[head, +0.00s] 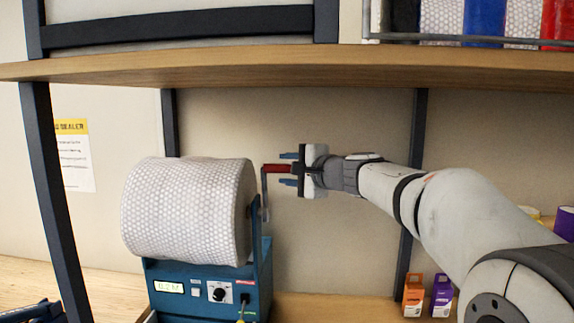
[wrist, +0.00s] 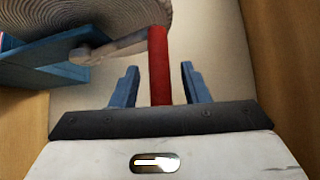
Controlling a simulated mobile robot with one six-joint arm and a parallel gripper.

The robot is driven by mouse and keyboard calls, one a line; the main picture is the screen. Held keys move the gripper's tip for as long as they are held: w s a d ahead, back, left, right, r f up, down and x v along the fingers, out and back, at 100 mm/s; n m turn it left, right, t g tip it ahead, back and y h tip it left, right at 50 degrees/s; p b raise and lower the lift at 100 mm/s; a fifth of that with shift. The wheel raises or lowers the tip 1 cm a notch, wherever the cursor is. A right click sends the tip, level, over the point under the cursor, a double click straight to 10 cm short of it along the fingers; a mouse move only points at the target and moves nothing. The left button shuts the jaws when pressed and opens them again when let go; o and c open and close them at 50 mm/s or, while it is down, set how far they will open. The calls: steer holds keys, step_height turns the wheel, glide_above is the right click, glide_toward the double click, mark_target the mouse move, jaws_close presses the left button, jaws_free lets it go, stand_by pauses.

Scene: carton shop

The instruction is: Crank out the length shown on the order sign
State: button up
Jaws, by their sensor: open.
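A blue dispenser (head: 210,305) holds a large white roll of bubble wrap (head: 185,210); the roll's end also shows in the wrist view (wrist: 70,15). A grey crank arm on its right side bears a red handle (head: 276,169), seen in the wrist view as a red bar (wrist: 158,65). My gripper (head: 288,169) is open, its blue fingers on either side of the handle, with gaps to both in the wrist view (wrist: 158,85). A small display (head: 169,287) on the dispenser seems to read 0.2 M. I cannot identify an order sign.
A wooden shelf (head: 300,62) runs above the arm, with coloured rolls (head: 485,20) on it. Dark posts (head: 55,200) stand at left and behind. Orange (head: 413,295) and purple (head: 441,296) boxes stand at lower right. A yellow-headed notice (head: 73,150) hangs on the left wall.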

steer(key=shift+w+a+f, duration=0.1)
steer(key=shift+w+a, duration=0.4)
jaws_close()
steer(key=shift+d, duration=0.1)
